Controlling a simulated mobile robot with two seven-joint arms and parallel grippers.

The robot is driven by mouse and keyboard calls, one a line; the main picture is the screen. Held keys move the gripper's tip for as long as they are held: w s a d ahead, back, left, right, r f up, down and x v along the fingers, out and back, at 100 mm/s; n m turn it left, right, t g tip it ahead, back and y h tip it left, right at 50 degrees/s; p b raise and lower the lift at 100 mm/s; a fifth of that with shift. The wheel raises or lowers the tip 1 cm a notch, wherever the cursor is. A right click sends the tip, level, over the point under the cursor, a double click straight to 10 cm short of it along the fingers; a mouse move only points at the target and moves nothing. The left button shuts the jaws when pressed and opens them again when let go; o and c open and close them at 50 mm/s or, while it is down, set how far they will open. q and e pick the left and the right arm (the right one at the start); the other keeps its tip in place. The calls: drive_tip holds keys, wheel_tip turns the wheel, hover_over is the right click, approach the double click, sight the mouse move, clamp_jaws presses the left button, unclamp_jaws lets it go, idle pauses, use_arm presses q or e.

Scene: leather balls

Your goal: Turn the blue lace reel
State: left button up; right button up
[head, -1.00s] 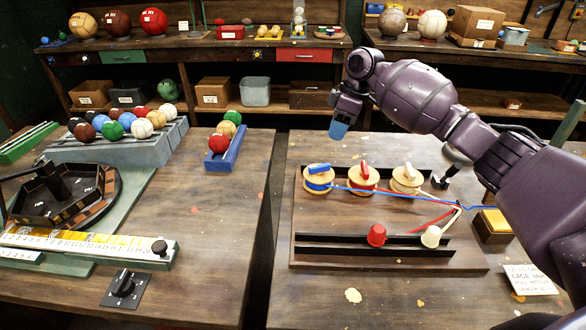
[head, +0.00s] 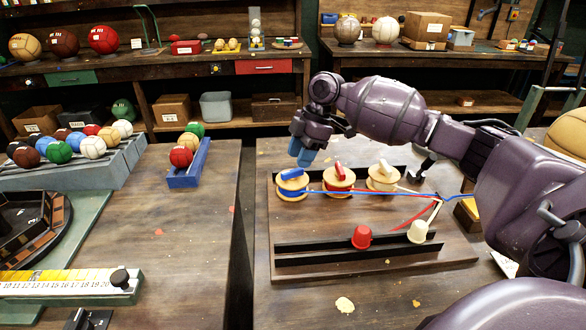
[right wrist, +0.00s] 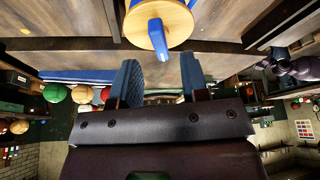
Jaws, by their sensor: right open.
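The blue lace reel (head: 292,184) is a wooden spool with blue lace and a blue handle on top. It stands at the left end of the reel board (head: 300,262), and a blue lace runs from it to the right. My right gripper (head: 304,157) hangs just above and behind it, blue fingertips downward. In the right wrist view the two blue fingers (right wrist: 160,80) are apart with nothing between them, and the reel (right wrist: 160,22) with its blue handle lies beyond them, apart from them. My left gripper is not in view.
A red reel (head: 338,180) and a white reel (head: 383,177) stand to the right on the same board. A blue rack with balls (head: 189,172) is on the left table, across a gap.

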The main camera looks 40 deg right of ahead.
sight(294, 170)
drive_tip(key=shift+x, duration=2)
clamp_jaws()
